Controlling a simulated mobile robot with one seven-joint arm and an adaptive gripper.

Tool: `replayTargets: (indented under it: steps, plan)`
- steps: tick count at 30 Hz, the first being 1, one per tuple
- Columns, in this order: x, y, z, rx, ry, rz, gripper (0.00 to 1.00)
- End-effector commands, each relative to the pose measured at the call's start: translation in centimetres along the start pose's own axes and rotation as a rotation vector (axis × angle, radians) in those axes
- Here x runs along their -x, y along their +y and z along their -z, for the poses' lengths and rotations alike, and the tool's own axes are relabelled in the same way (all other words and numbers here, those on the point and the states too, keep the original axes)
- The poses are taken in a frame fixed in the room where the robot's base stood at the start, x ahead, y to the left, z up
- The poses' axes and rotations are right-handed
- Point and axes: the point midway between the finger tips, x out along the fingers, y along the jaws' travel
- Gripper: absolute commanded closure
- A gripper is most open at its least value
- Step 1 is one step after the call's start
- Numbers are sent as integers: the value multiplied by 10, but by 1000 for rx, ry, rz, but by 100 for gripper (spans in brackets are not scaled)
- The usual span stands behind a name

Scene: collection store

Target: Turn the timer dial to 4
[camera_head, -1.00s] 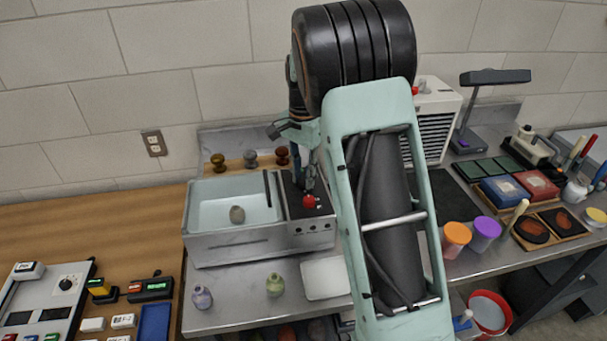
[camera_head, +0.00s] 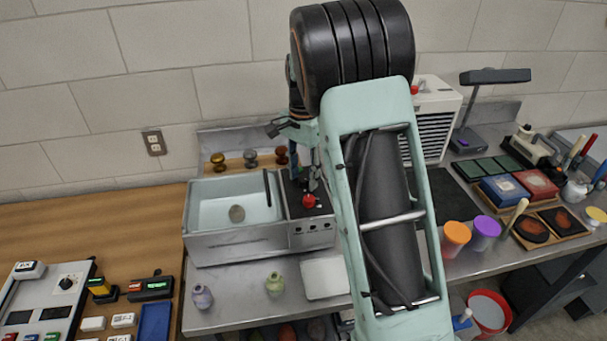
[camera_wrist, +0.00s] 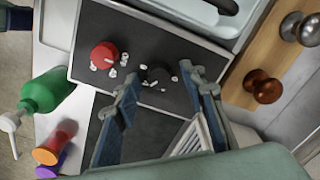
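A black control panel (camera_wrist: 105,28) beside the basin carries a red dial (camera_wrist: 104,55) and a dark dial (camera_wrist: 157,75), each ringed by small white marks too small to read. I cannot tell from lettering which one is the timer dial. The red dial also shows in the head view (camera_head: 309,201). My gripper (camera_wrist: 160,78) is open, with its two blue-padded fingers apart. In the wrist view the fingertips appear on either side of the dark dial, with the red dial to their left. Whether they touch the dark dial cannot be told. In the head view my arm partly hides this area.
A green pump bottle (camera_wrist: 48,91) stands near the panel. Two small vases and a white tray (camera_head: 325,278) are in front. A white louvred unit (camera_head: 437,105) stands at the right.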

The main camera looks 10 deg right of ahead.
Motion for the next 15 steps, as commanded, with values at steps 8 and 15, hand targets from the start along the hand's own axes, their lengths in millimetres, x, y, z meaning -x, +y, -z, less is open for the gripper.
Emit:
replayTargets:
  steps: [8,15]
  plan:
    - [13,-1,0,1,1,2,62]
    - [63,-1,1,1,3,3,62]
